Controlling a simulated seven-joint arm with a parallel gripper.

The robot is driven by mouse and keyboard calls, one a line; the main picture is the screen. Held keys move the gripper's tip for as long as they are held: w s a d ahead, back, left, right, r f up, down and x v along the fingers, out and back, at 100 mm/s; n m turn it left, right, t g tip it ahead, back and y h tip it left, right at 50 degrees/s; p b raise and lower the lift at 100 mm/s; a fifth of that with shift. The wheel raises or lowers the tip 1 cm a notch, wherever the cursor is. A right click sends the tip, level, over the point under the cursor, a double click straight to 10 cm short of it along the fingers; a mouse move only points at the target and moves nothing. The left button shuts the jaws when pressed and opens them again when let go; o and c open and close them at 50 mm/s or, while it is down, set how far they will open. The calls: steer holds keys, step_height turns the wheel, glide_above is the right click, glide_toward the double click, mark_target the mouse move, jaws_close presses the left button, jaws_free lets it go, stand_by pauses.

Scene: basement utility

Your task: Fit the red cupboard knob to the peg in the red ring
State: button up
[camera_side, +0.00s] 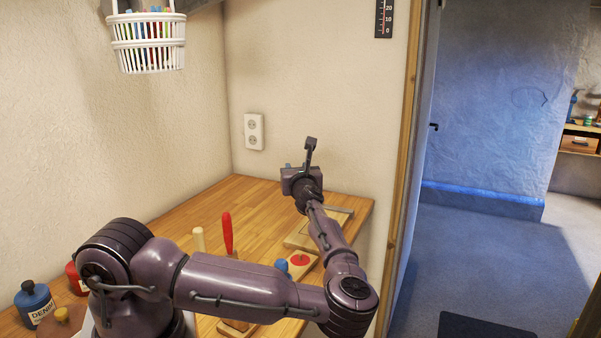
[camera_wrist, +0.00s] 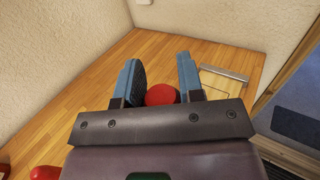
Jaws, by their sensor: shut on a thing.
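My gripper (camera_wrist: 160,78) has two blue fingers in the wrist view, with the red cupboard knob (camera_wrist: 161,95) held between them. In the side view my gripper is mostly hidden behind my own wrist, above the far part of the wooden table, and the knob does not show. A red ring (camera_side: 299,259) lies on a small wooden board (camera_side: 308,268) nearer the side camera, partly behind my arm. The peg in the ring is too small to make out. The ring is not in the wrist view.
A blue knob-like piece (camera_side: 281,266) is beside the red ring. A flat wooden board with a metal bar (camera_wrist: 222,73) lies at the table's right. A red-handled tool (camera_side: 227,234), a pale peg (camera_side: 198,239) and a blue bottle (camera_side: 35,302) stand nearer. The table's back left is clear.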

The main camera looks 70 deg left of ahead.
steer(key=n+g, duration=0.1)
steer(key=r+n+g, duration=0.1)
steer(key=shift+s+d+r+g, duration=0.1)
steer(key=shift+s+g, duration=0.2)
steer(key=shift+g, duration=0.1)
steer(key=s+d+r+n+g+h, duration=0.1)
steer(key=d+r+n+g, duration=0.35)
steer(key=r+g, duration=0.3)
step_height(320, 180, down, 19)
steer(key=shift+s+a, duration=0.2)
steer(key=shift+r+n+g, duration=0.1)
steer(key=shift+n+g, duration=0.15)
steer(key=shift+f, duration=2.4)
steer(key=shift+f, duration=0.15)
